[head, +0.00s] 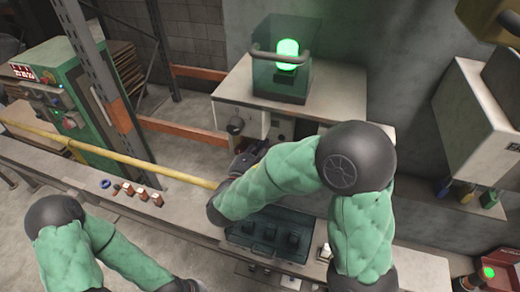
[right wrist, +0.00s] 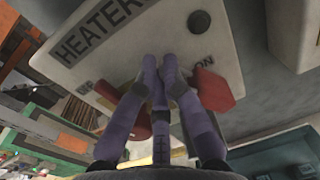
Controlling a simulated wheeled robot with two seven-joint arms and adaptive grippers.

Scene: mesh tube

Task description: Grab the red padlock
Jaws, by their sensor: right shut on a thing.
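My right gripper (right wrist: 164,66) is shut on a red thing, taken as the red padlock (right wrist: 213,91), in the right wrist view. Red shows on both sides of the purple fingers. Its middle and any shackle are hidden behind them. It is in front of the pale panel lettered HEATER (right wrist: 105,22). In the head view the right gripper (head: 250,160) is small and dark in front of the grey cabinet (head: 262,118), and the padlock cannot be made out there. My left arm is at lower left; its gripper is out of the picture.
A black knob (right wrist: 199,22) sits on the panel. A glass box with a green lamp (head: 288,52) stands on the cabinet. Several small red and white items (head: 143,194) are on the ledge. A yellow rail (head: 110,151) crosses at left. A dark tray (head: 268,238) lies below my right arm.

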